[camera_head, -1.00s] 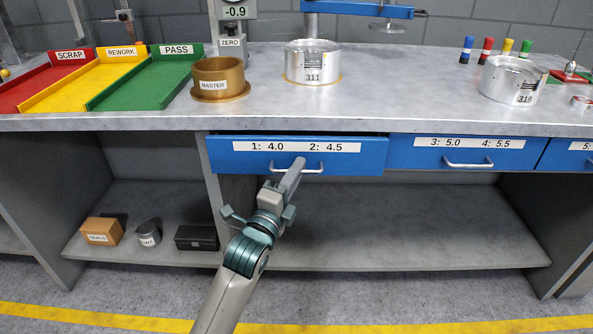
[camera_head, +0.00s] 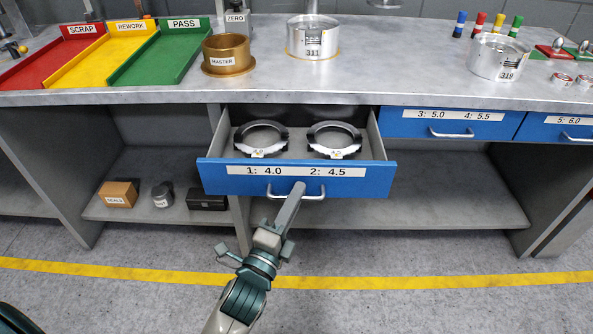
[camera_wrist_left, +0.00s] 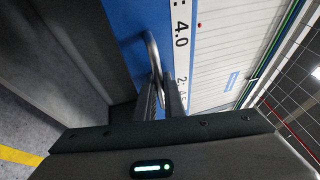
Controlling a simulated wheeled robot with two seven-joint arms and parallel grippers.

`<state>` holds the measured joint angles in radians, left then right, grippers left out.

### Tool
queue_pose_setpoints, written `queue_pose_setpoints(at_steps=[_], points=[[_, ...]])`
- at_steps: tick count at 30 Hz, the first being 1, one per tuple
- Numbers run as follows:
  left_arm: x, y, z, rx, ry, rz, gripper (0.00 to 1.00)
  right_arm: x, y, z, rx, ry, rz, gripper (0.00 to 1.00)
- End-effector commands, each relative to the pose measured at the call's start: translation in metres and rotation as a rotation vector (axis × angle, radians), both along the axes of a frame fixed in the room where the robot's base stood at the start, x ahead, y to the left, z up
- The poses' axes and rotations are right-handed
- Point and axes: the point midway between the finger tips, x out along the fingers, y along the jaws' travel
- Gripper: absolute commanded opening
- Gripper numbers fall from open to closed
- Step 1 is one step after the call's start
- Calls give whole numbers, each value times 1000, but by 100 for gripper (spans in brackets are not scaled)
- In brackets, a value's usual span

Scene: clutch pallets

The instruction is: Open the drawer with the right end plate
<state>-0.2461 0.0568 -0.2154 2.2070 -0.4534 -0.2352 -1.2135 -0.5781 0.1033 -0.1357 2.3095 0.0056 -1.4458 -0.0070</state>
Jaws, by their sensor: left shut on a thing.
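The blue drawer (camera_head: 218,180) labelled "1: 4.0" and "2: 4.5" stands pulled out from under the bench. Two dark-and-silver rings, a left one (camera_head: 240,143) and a right one (camera_head: 352,137), lie inside it side by side. My left gripper (camera_head: 298,190) is shut on the silver drawer handle (camera_head: 318,197). In the left wrist view the fingers (camera_wrist_left: 160,97) close around the handle (camera_wrist_left: 152,50) in front of the blue drawer face. My right gripper is not in view.
The closed drawers "3: 5.0 4: 5.5" (camera_head: 400,125) and "5: 6.0" (camera_head: 545,133) are to the right. On the bench (camera_head: 130,97) are red, yellow and green trays, a brass "MASTER" part (camera_head: 227,52), and silver parts "311" (camera_head: 313,40) and "319" (camera_head: 497,58). Boxes sit on the lower shelf.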

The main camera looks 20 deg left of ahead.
Motion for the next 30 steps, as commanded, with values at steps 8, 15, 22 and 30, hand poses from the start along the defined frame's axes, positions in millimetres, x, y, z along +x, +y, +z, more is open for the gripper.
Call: queue_pose_setpoints(at_steps=[8, 15, 22, 30], points=[[-23, -7, 0, 1, 0, 1, 0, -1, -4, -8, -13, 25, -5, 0], [-24, -7, 0, 1, 0, 0, 0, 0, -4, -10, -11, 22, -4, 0], [-24, -7, 0, 1, 0, 0, 28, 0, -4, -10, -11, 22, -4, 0], [-24, -7, 0, 1, 0, 0, 28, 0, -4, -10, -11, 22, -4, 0]])
